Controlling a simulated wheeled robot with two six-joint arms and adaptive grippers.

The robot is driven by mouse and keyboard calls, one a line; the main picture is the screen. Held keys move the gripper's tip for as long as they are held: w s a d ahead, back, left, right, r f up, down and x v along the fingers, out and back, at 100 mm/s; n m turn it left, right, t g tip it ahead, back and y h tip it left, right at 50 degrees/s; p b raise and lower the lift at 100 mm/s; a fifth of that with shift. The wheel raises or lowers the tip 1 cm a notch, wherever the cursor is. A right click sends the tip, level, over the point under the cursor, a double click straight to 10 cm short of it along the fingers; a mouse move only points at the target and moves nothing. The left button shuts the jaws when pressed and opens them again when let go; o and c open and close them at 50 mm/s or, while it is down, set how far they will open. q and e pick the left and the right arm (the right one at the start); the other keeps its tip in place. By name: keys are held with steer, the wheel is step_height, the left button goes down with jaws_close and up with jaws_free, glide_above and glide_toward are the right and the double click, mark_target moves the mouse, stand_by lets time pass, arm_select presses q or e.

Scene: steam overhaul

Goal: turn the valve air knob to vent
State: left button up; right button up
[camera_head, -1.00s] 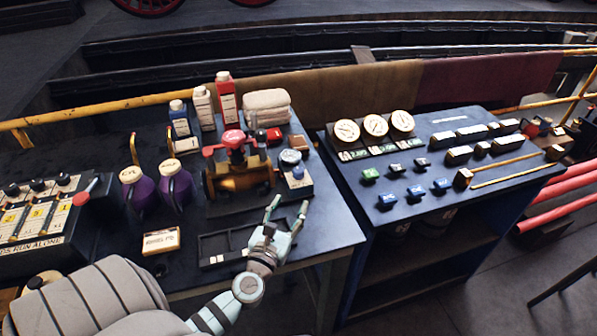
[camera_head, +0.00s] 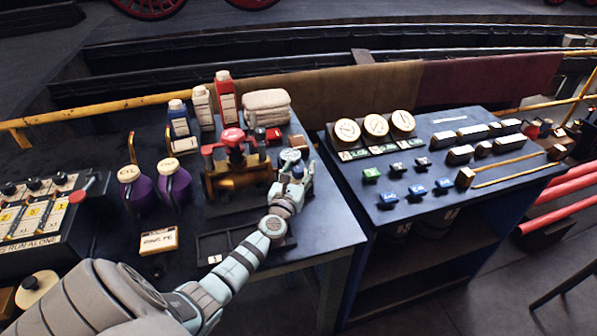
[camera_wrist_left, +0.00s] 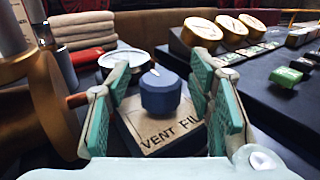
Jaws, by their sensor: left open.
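The valve air knob (camera_wrist_left: 160,92) is a dark blue, faceted knob in the left wrist view, with a small light mark on top. It stands on a tan plate (camera_wrist_left: 150,133) whose lettering reads "VENT" and a partly hidden "FIL". My left gripper (camera_wrist_left: 158,84) is open, with one teal-padded finger on each side of the knob and visible gaps to it. In the head view my left gripper (camera_head: 294,176) is over the knob's unit on the left bench and covers much of it. My right gripper is not in view.
A round gauge (camera_head: 289,155) sits just behind the knob. A brass valve with a red handwheel (camera_head: 233,137) stands close to the left. A black tray (camera_head: 222,243) lies in front. The second bench with gauges and switches (camera_head: 400,200) is to the right.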

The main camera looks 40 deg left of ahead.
arm_select(q)
jaws_close()
